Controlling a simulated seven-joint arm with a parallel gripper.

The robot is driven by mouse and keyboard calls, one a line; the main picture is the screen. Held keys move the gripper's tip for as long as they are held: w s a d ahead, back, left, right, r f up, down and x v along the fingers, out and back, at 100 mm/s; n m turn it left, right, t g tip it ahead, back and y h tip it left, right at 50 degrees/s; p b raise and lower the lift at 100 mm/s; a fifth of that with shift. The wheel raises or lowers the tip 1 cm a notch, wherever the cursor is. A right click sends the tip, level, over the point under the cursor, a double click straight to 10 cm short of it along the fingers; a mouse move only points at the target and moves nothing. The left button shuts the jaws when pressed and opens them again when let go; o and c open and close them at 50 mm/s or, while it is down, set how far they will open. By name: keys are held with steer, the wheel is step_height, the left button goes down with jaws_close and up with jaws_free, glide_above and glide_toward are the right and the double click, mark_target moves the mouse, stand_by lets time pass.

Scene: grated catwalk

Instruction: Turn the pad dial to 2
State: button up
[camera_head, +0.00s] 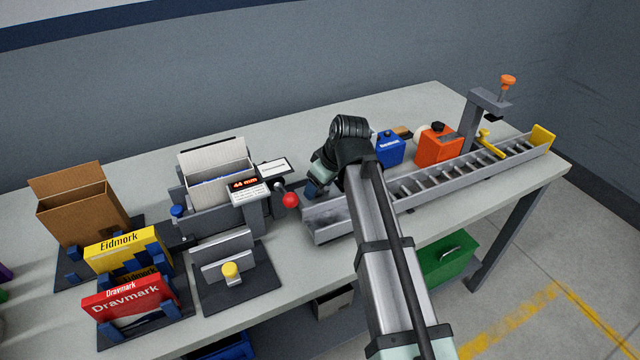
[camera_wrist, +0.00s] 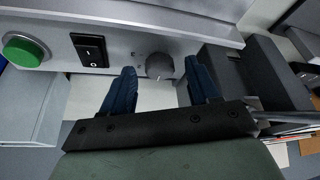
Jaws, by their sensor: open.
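The dial (camera_wrist: 159,66) is a round grey knob on a light grey panel (camera_wrist: 210,48) in the wrist view. It sits between the two blue fingers of my gripper (camera_wrist: 160,72), which are open and apart from each other. I cannot tell whether a finger touches it. The dial's pointer and numbers are too small to read. In the head view my gripper (camera_head: 316,184) is partly hidden by my arm near the left end of the roller conveyor, and the dial is hidden.
A black rocker switch (camera_wrist: 90,50) and a green button (camera_wrist: 24,50) are left of the dial. A machine with a red-knobbed lever (camera_head: 290,200) and a 44 mm display (camera_head: 243,184) stands left of my gripper. The roller conveyor (camera_head: 450,172) runs right.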

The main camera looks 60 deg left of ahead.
steer(key=c, duration=1)
steer(key=shift+c, duration=0.2)
steer(key=m+t, duration=0.1)
steer(key=m, duration=0.3)
steer(key=shift+s, duration=0.2)
steer(key=m+t, duration=0.2)
steer(key=m, duration=0.2)
steer(key=shift+s+m, duration=0.15)
steer(key=shift+m, duration=0.15)
